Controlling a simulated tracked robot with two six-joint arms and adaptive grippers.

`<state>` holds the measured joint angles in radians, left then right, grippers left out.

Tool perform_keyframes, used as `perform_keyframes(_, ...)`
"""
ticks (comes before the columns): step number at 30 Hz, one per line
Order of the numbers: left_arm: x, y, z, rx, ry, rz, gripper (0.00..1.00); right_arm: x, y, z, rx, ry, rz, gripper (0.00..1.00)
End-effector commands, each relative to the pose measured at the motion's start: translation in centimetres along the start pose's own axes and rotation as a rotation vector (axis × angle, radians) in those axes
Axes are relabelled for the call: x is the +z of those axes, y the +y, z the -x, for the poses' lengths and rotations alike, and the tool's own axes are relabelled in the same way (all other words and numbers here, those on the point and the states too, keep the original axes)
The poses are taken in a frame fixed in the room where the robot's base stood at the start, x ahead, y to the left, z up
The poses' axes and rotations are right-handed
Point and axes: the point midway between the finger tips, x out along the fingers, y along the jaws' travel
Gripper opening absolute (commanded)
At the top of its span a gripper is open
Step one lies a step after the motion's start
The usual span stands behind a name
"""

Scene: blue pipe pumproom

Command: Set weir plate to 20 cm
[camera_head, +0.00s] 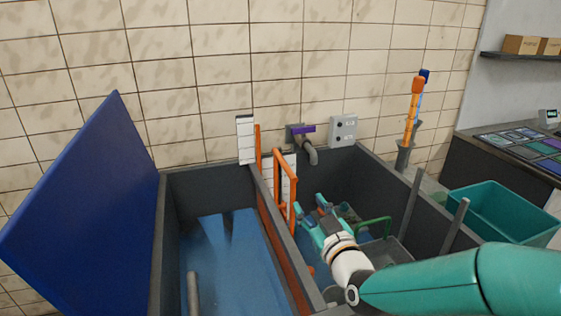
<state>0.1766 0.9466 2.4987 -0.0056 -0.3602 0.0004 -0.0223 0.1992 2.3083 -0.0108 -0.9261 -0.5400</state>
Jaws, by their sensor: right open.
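An orange weir plate (284,247) stands between two water-filled basins, and its orange upright handle frame (285,182) rises above the rim. A white marked scale (245,139) stands at the back wall, left of the handle; its figures are too small to read. My right gripper (314,207) is open, with teal and dark fingers, over the right basin, just right of the handle frame's lower part. I cannot tell whether it touches the frame. Its arm comes in from the lower right. My left gripper is not in view.
A blue panel (85,215) leans at the left. A tap with a purple handle (302,131) and a grey switch box (343,130) are on the tiled wall. A green-handled item (374,228) sits in the right basin. A teal crate (502,213) stands at the right.

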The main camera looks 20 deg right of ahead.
Motion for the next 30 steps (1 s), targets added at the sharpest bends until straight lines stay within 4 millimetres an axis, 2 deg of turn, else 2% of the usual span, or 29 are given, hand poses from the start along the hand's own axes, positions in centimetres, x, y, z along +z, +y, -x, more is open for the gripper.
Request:
perform_keyframes(5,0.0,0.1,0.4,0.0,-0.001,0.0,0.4,0.0,0.3,-1.0,0.006,-0.003,0.0,0.43)
perform_keyframes(8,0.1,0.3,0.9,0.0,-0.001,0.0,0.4,-0.1,0.3,-2.5,0.006,-0.003,-0.001,0.43)
perform_keyframes(21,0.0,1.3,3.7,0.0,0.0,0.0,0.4,-0.2,-0.1,-11.9,-0.001,-0.002,-0.001,0.43)
perform_keyframes(27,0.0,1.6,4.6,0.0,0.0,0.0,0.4,-0.1,-0.2,-15.2,-0.003,-0.001,-0.001,0.43)
perform_keyframes(30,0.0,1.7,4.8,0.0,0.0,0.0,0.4,-0.1,-0.3,-16.1,-0.004,0.0,-0.001,0.43)
